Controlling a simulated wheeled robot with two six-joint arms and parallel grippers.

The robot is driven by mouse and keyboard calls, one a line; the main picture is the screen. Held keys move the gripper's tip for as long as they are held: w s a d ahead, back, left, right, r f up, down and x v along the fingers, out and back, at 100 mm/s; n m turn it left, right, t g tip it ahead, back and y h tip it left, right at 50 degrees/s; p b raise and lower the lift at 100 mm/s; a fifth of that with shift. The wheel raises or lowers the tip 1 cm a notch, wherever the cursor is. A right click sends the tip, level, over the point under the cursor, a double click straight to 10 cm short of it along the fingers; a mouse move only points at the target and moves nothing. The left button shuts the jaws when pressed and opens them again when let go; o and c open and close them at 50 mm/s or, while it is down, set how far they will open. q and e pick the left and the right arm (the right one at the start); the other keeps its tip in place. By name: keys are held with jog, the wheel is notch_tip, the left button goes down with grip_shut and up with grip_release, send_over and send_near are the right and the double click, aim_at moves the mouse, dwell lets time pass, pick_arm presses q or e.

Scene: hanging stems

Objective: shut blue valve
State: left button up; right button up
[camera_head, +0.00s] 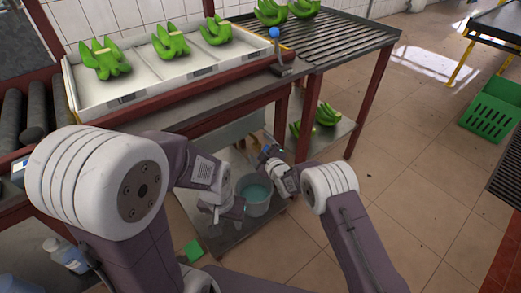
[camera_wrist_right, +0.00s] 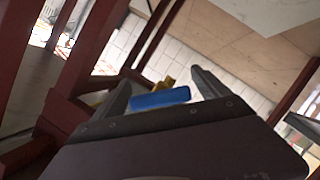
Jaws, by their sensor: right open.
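The blue valve, a blue bar handle (camera_wrist_right: 160,98) on a brass body (camera_wrist_right: 166,84), shows in the right wrist view between my open right fingers. My right gripper (camera_wrist_right: 160,90) is open with its fingers on either side of the handle; I cannot tell whether either touches it. In the head view my right gripper (camera_head: 267,153) is under the table, with a small blue patch at its tip. My left gripper (camera_head: 233,208) is lower, beside the grey bucket (camera_head: 256,208); its fingers are too small and hidden to read.
A white tray (camera_head: 130,99) with green banana bunches lies on the table above. A lever with a blue ball knob (camera_head: 274,33) stands at its edge. Red table legs (camera_head: 310,118) stand close to my right arm. A green crate (camera_head: 492,115) is far right; floor between is clear.

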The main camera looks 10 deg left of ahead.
jog(key=c, duration=1.4)
jog(key=m+g+p, duration=0.2)
jog(key=shift+s+m+y, duration=0.15)
jog(key=shift+m+y, duration=0.25)
jog(key=shift+s+a+f+m+g+y+p, duration=0.1)
jog(key=shift+m+g+y+p, duration=0.3)
jog(key=shift+m+p, duration=0.3)
jog(key=shift+s+a+f+m+g+y+p, duration=0.1)
jog(key=shift+m+g+y+p, duration=0.1)
jog(key=shift+m+g+p, duration=0.5)
jog(key=shift+m, duration=0.3)
jog(key=o, duration=1.4)
jog(key=shift+t, duration=0.3)
